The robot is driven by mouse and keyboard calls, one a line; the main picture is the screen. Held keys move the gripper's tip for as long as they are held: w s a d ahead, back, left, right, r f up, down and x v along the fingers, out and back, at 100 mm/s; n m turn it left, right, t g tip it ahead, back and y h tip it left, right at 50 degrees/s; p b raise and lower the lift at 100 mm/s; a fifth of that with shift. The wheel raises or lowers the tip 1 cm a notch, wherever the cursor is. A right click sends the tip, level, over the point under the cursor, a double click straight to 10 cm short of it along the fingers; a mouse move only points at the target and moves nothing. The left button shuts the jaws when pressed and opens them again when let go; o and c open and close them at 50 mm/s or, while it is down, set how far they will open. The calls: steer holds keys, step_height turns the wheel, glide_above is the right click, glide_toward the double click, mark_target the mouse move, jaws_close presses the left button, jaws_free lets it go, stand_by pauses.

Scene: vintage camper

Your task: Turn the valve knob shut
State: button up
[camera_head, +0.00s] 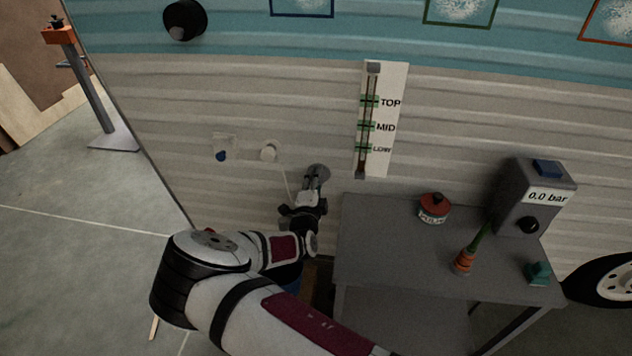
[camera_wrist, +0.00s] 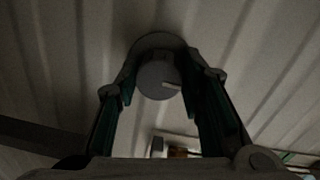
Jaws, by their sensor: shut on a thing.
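The valve knob (camera_wrist: 158,80) is a dark grey round knob on a round base plate against the ribbed camper wall. In the head view my gripper (camera_head: 314,186) reaches up to the wall left of the grey table. There the knob's round plate (camera_head: 321,170) shows just beyond the fingertips, and the knob itself is mostly hidden.
A grey table (camera_head: 382,232) stands right of my arm. A TOP/MID/LOW level gauge (camera_head: 383,120) hangs above the knob.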

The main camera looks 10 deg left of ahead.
steer(key=o, duration=1.2)
steer(key=shift+c, duration=0.2)
steer(key=s, duration=1.2)
steer(key=shift+a+r, duration=0.2)
steer(key=shift+r, duration=0.1)
